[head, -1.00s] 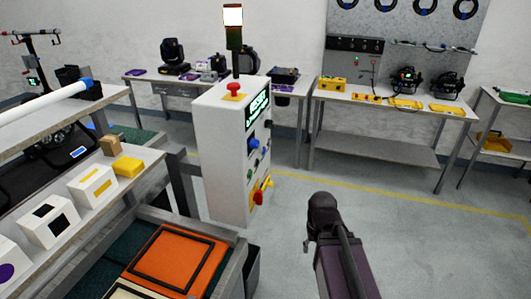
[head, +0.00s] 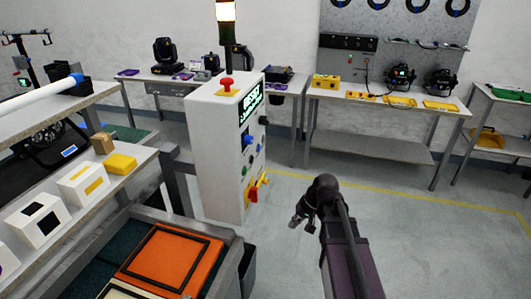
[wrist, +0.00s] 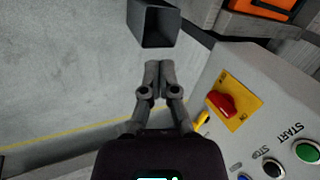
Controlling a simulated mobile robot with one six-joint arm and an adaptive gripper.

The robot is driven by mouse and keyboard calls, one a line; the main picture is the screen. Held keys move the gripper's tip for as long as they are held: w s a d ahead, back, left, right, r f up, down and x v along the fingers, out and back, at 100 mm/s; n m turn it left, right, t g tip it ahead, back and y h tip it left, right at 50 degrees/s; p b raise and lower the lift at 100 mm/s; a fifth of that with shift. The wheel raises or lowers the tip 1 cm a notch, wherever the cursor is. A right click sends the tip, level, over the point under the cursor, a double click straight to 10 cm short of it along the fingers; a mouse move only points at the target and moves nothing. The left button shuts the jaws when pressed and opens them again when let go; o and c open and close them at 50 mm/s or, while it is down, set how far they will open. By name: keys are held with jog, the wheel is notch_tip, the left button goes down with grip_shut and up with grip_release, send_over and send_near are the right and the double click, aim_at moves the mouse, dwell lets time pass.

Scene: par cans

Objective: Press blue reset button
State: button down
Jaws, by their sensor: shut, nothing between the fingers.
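The white control cabinet (head: 212,150) stands left of centre in the head view, with a lit green screen (head: 250,101) on its front. A blue button (head: 248,139) shows below the screen. My gripper (head: 301,224) is right of the cabinet and lower than the blue button, apart from the panel. In the wrist view my gripper (wrist: 152,72) has its fingers together and empty, pointing over the floor left of the panel. The panel there shows a red switch (wrist: 226,103), a black STOP button (wrist: 273,168) and a green START button (wrist: 307,152).
The red-and-yellow switch (head: 253,192) sits low on the cabinet. A red button (head: 227,83) and light tower (head: 226,38) are on top. An orange case (head: 171,258) and shelf of boxes are at left. Floor right of the cabinet is clear; a workbench (head: 385,108) stands behind.

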aim_at(259, 148)
jog(key=w+d+r+m+t+y+b, duration=0.1)
jog(key=w+d+r+t+y+b, duration=0.1)
jog(key=w+r+y, duration=0.4)
jog(key=w+d+r+m+t+y+b, duration=0.2)
jog(key=w+r+y, duration=0.3)
jog(key=w, duration=1)
jog(key=shift+d+r+t+y, duration=0.4)
jog(key=shift+d+r+t, duration=0.2)
jog(key=shift+r+t, duration=0.1)
jog(key=shift+w+a, duration=0.1)
jog(key=shift+w, duration=0.05)
jog(key=x, duration=1.3)
jog(key=shift+a, duration=0.4)
jog(key=shift+w+a+f, duration=0.1)
jog(key=shift+w, duration=0.05)
